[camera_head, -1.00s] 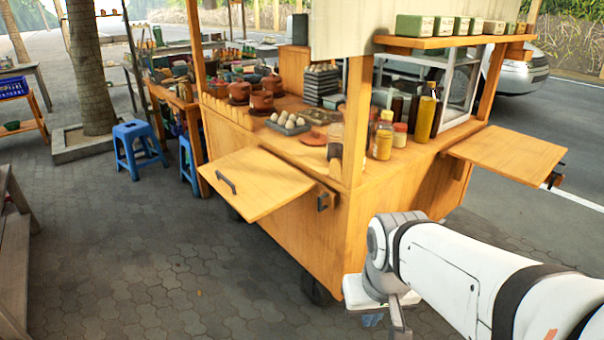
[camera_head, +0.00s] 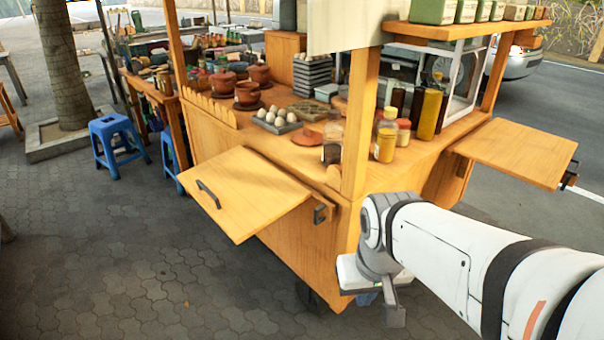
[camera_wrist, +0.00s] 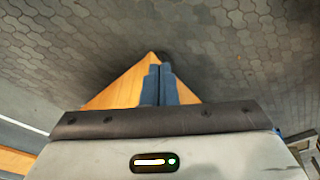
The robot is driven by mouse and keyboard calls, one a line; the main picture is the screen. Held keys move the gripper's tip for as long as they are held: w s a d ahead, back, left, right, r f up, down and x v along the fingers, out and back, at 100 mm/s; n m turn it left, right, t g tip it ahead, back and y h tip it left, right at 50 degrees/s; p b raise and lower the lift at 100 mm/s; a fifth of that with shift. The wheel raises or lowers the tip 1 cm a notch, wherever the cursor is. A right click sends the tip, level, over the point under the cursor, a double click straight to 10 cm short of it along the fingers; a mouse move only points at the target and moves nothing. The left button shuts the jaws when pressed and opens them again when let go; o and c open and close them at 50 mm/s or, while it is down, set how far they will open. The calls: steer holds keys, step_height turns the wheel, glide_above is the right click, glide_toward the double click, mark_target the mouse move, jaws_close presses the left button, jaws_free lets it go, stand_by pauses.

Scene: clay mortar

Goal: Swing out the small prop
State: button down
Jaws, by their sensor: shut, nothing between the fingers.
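The wooden cart (camera_head: 300,252) has a fold-out flap (camera_head: 245,195) on its left side, standing out roughly level, with a dark handle (camera_head: 208,194). A small dark metal piece (camera_head: 320,214) sits on the cart body by the flap's right corner; I cannot tell whether it is the small prop. My gripper, in the wrist view (camera_wrist: 160,66), has its two blue-grey fingers together and empty. A wooden corner of the cart (camera_wrist: 125,88) shows behind them. In the head view my gripper is low, in front of the cart's near corner and right of the flap.
A second flap (camera_head: 515,153) stands out on the cart's right side. Bottles, eggs (camera_head: 277,118) and clay pots (camera_head: 247,93) stand on the counter. Blue stools (camera_head: 117,145) are at the left. The paved ground (camera_head: 110,255) left of the cart is clear.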

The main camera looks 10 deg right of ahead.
steer(key=w+d+f+m+t+b, duration=0.2)
steer(key=w+f+m+t+b, duration=0.4)
steer(key=w, duration=0.7)
steer(key=w+d+f+m+t+b, duration=0.35)
steer(key=w+f, duration=0.35)
steer(key=w, duration=0.5)
steer(key=w+a+f+m+t+y+b, duration=0.1)
steer(key=w+a+m+t+y, duration=0.1)
steer(key=w, duration=0.4)
steer(key=w+a+f+m+t+y+b, duration=0.2)
steer(key=w+a+m+t+y, duration=0.1)
steer(key=w, duration=0.3)
steer(key=shift+w+a+t, duration=0.15)
steer(key=shift+w+t, duration=0.05)
steer(key=shift+t, duration=0.25)
steer(key=shift+f, duration=0.1)
